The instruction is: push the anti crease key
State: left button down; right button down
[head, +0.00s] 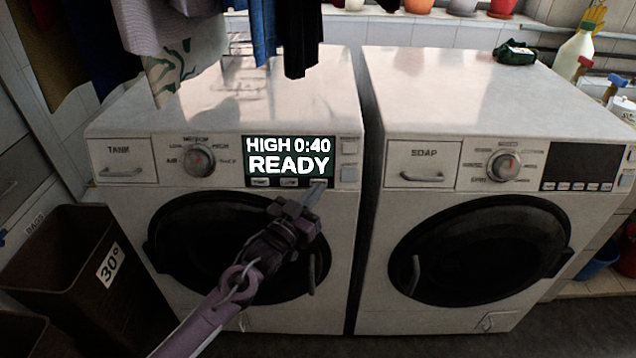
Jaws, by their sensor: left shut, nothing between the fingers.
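The left machine (230,100) has a lit display (289,160) reading HIGH 0:40 READY. A row of small keys runs along the display's lower edge, with a left key (260,182) and a middle key (289,182). The right end of the row is partly behind my fingertips. The key labels are too small to read, so I cannot tell which one is anti crease. My left gripper (314,193) is shut and empty, its tips at the right end of this row. I cannot tell whether they touch. My right gripper is out of view.
A dial (198,160) and a TANK drawer (124,161) sit left of the display; two square buttons (349,146) sit right. The right machine (470,90) has a dark display (582,167). Clothes (185,45) hang above. A brown bin (62,262) stands at left.

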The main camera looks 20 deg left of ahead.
pick_arm(q)
jog(key=shift+w, duration=0.1)
dwell(0.5)
jog(key=shift+w+a+f, duration=0.1)
jog(key=shift+w, duration=0.3)
dwell(0.3)
jog(key=shift+s+p, duration=0.3)
jog(key=shift+s, duration=0.25)
